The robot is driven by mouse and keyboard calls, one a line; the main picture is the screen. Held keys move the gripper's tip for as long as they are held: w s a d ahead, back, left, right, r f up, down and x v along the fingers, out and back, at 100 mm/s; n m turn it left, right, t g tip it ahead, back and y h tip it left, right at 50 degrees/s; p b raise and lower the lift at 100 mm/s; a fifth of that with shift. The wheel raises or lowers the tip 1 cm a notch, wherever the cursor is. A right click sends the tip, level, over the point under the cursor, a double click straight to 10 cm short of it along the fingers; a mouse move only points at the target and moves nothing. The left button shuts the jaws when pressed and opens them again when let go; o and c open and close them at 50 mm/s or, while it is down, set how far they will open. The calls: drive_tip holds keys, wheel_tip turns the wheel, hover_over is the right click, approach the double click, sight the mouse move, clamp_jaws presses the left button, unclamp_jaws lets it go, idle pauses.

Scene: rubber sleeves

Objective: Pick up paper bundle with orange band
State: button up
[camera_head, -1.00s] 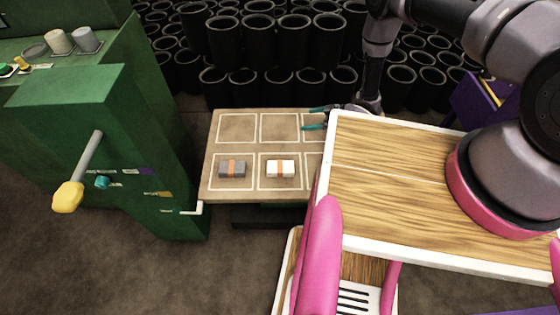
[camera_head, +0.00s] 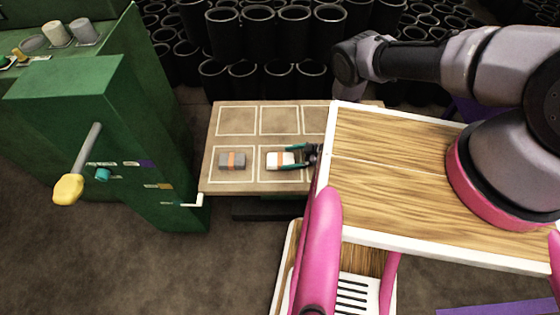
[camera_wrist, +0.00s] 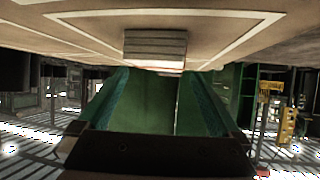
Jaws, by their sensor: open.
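In the wrist view, which looks upside down, a layered block (camera_wrist: 155,46), likely the pale bundle, shows ahead between the open fingers (camera_wrist: 158,72). Contact cannot be told.
The table (camera_head: 208,140) has empty outlined squares at the back. A green machine (camera_head: 150,130) with a yellow-knobbed lever stands to its left. Black cylinders (camera_head: 258,40) are stacked behind. My wood-topped base covers the table's right side.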

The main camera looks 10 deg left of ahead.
sight(281, 159)
drive_tip(key=shift+x, duration=1.5)
drive_tip(key=c, duration=1.2)
drive_tip(key=shift+c, duration=0.2)
